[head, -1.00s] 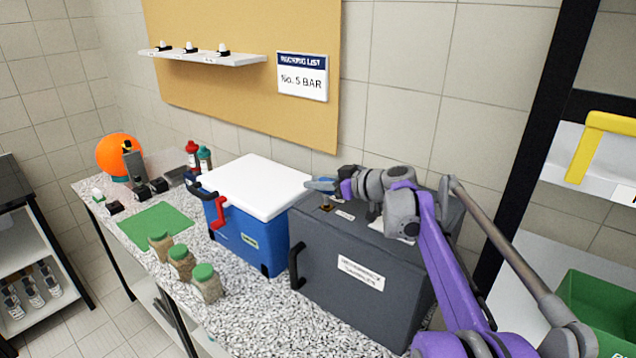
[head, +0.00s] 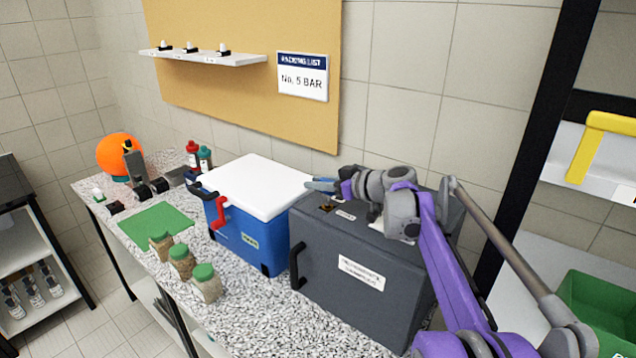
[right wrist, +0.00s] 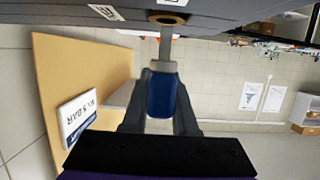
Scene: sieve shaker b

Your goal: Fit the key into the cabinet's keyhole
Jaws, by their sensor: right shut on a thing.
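The cabinet (head: 385,308) is a dark grey box with a black handle and white labels, standing on the speckled counter. Its brass-ringed keyhole (head: 326,208) is on the top face, and also shows at the top of the right wrist view (right wrist: 167,18). My right gripper (head: 322,185) is above the cabinet top near the keyhole. It is shut on the key (right wrist: 163,92), which has a blue grip and a grey metal shaft. The shaft points toward the brass ring and its end overlaps it in the right wrist view; I cannot tell whether it is inside. My left gripper is not in view.
A blue cooler with a white lid (head: 262,187) stands just left of the cabinet. Green-lidded jars (head: 207,284) and a green mat (head: 157,220) are further left. A board with a sign (head: 302,77) hangs behind. A green crate (head: 600,310) is at right.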

